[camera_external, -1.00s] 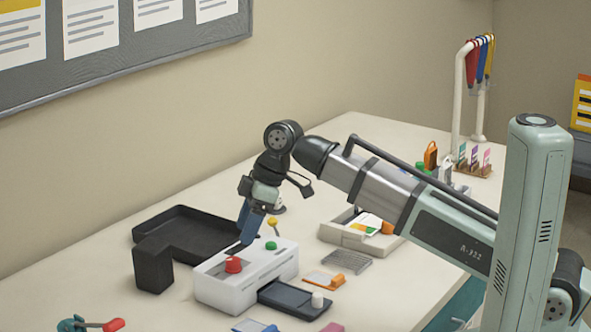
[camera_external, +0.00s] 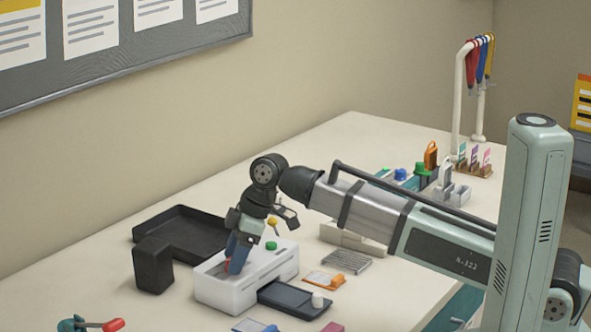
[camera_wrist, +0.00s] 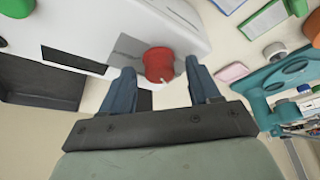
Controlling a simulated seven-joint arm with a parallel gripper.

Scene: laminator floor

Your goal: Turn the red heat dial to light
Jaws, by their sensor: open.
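The white laminator (camera_external: 236,290) stands on the table with a dark tray (camera_external: 295,298) at its front. It also fills the upper left of the wrist view (camera_wrist: 110,25). The red heat dial (camera_wrist: 158,64) sits on its top, between and just beyond the two fingertips in the wrist view. A small white pointer mark shows on its near edge; any scale is not readable. My gripper (camera_wrist: 160,78) is open, with a finger on either side of the dial. In the external view my gripper (camera_external: 236,264) points down at the laminator and hides most of the dial.
A green button (camera_external: 271,245) and a yellow-topped knob (camera_external: 273,222) are close to my wrist. A black block (camera_external: 153,265) and a black tray (camera_external: 190,232) stand left of the laminator. Cards, an orange clip (camera_external: 338,281) and a red-handled tool (camera_external: 113,325) lie around it.

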